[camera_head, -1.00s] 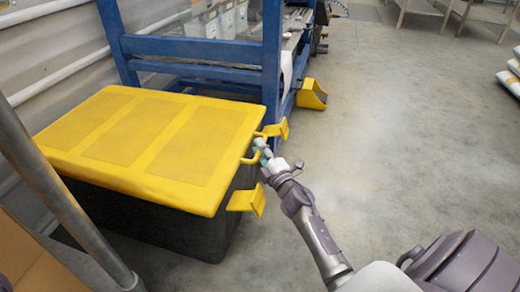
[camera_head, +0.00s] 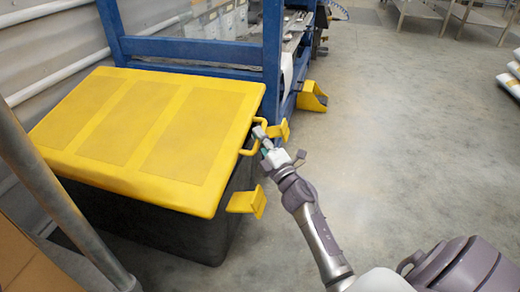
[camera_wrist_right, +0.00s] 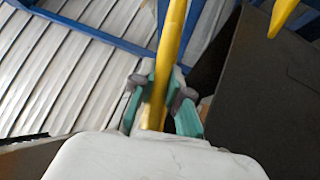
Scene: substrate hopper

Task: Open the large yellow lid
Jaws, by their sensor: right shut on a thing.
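The large yellow lid (camera_head: 145,125) covers a dark grey bin (camera_head: 200,232) at the left. Its right edge looks slightly raised off the bin. A yellow loop handle (camera_head: 246,152) sticks out from that right edge. My right gripper (camera_head: 263,140) is at this handle. In the right wrist view, the teal pads of my right gripper (camera_wrist_right: 160,108) stand on both sides of the yellow handle bar (camera_wrist_right: 169,45), shut on it. Two yellow latches (camera_head: 247,202) stick out from the bin's right side, apart from the lid. My left gripper is not in view.
A blue metal frame (camera_head: 195,50) stands close behind the bin. A grey post (camera_head: 60,190) and a brown cardboard-like box (camera_head: 30,260) are at the near left. The concrete floor (camera_head: 400,150) to the right is clear.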

